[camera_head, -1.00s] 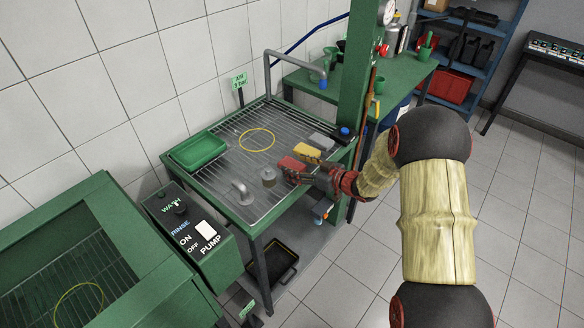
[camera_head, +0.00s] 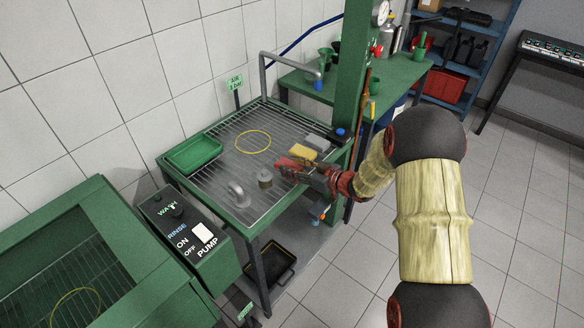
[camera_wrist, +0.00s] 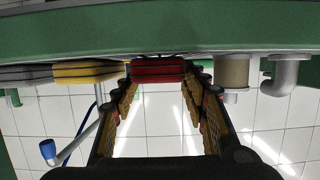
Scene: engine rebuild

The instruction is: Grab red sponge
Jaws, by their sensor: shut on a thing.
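The red sponge (camera_head: 289,163) sits at the right front part of the wash table's grate (camera_head: 226,172). My gripper (camera_head: 296,168) reaches in from the right, with its fingers at the sponge. In the wrist view the red sponge (camera_wrist: 158,70) lies between the two fingertips of my gripper (camera_wrist: 160,80), and the fingers are shut on it. In the head view the fingers hide part of the sponge. I cannot tell whether the sponge is lifted off the grate.
A yellow sponge (camera_head: 303,152) and a grey sponge (camera_head: 316,142) lie just behind. A small metal cylinder (camera_head: 265,179) and a bent pipe (camera_head: 239,194) stand to the left. A green tray (camera_head: 193,153) sits at the far left. A green post (camera_head: 352,90) rises behind my arm.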

